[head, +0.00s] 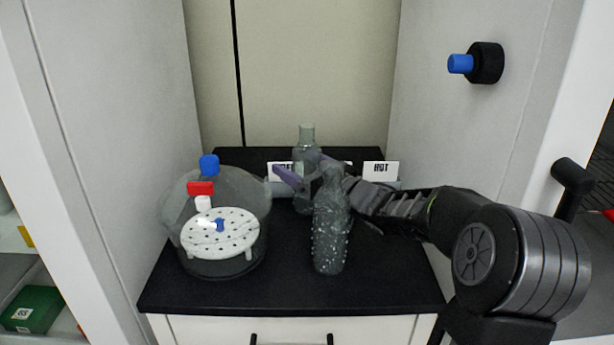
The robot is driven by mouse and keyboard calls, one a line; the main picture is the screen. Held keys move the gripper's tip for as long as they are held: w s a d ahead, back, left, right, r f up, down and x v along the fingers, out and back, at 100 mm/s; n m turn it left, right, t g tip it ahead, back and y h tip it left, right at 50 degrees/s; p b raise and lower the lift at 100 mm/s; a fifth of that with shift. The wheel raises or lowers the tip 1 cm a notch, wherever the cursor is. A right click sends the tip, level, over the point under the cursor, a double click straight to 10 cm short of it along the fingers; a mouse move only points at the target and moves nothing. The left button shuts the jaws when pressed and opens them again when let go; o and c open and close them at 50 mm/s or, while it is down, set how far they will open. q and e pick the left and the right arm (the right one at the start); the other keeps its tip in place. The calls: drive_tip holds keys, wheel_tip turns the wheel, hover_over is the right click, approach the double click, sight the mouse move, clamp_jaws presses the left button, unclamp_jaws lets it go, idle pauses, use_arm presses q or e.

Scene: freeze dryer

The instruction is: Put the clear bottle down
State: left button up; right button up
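A clear, smooth bottle (306,139) stands upright toward the back of the black top, in front of white signs. Its base is partly hidden, so I cannot tell whether it touches the surface. My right gripper (305,168) reaches in from the right, its purple fingers apart on either side of this bottle near its shoulder. I cannot tell whether they press on it. A second see-through bottle, speckled and bumpy (331,235), stands upright nearer the front and overlaps part of my gripper. My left gripper is out of view.
A clear dome-shaped chamber with a white perforated plate (238,241) stands on the left of the black top (290,287). A sign reading HOT (380,169) is at the back. A black and blue knob (486,63) sits on the right wall. The front edge is clear.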

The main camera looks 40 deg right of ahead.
clamp_jaws()
wheel_tip(320, 180, up, 10)
drive_tip(key=p, duration=0.4)
idle(0.8)
idle(0.5)
